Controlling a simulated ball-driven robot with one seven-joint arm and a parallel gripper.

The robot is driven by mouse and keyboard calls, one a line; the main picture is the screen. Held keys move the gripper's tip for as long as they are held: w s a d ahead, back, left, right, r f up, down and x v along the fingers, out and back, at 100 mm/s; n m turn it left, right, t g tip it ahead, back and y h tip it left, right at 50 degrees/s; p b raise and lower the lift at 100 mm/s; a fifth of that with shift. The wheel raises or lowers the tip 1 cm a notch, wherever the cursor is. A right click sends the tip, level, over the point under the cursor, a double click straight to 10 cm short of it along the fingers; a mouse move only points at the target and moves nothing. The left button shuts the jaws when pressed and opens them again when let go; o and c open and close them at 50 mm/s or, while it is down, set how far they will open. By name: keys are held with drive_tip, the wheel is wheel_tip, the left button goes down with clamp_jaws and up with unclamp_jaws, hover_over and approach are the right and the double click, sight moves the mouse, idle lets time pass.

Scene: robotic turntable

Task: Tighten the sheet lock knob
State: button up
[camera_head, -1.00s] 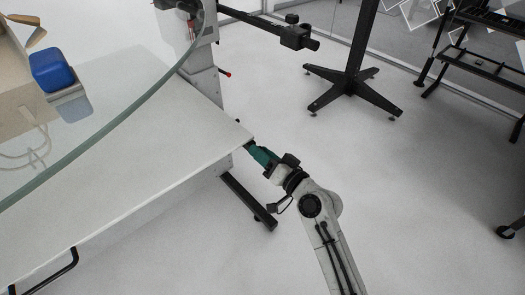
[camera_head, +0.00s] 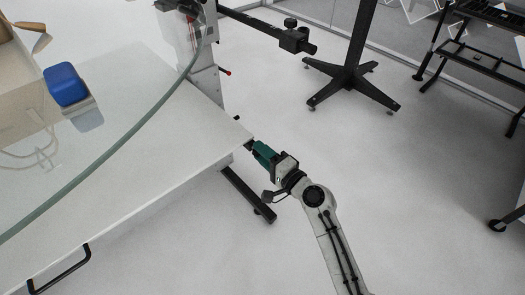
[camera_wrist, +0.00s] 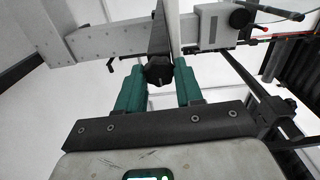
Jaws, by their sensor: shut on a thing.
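The sheet lock knob (camera_wrist: 158,71) is a small dark lobed knob below the edge of the white sheet, in the upper middle of the wrist view. My gripper (camera_wrist: 161,76) has its two green fingers on either side of it, shut on it. In the head view, my gripper (camera_head: 258,149) is at the near right corner of the white sheet (camera_head: 165,165). There the knob is mostly hidden by the sheet corner and the fingers.
A curved glass turntable edge (camera_head: 128,134) lies over the sheet's left part, with a blue-topped block (camera_head: 66,84) on it. A black stand leg (camera_head: 248,194) extends beneath the corner. A black cross-footed stand (camera_head: 352,82) is further back.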

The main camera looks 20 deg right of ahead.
drive_tip(key=shift+f+m, duration=0.1)
drive_tip(key=shift+m, duration=0.3)
drive_tip(key=o, duration=1)
drive_tip(key=v, duration=1)
drive_tip(key=shift+s+d, duration=0.15)
drive_tip(key=shift+s, duration=0.25)
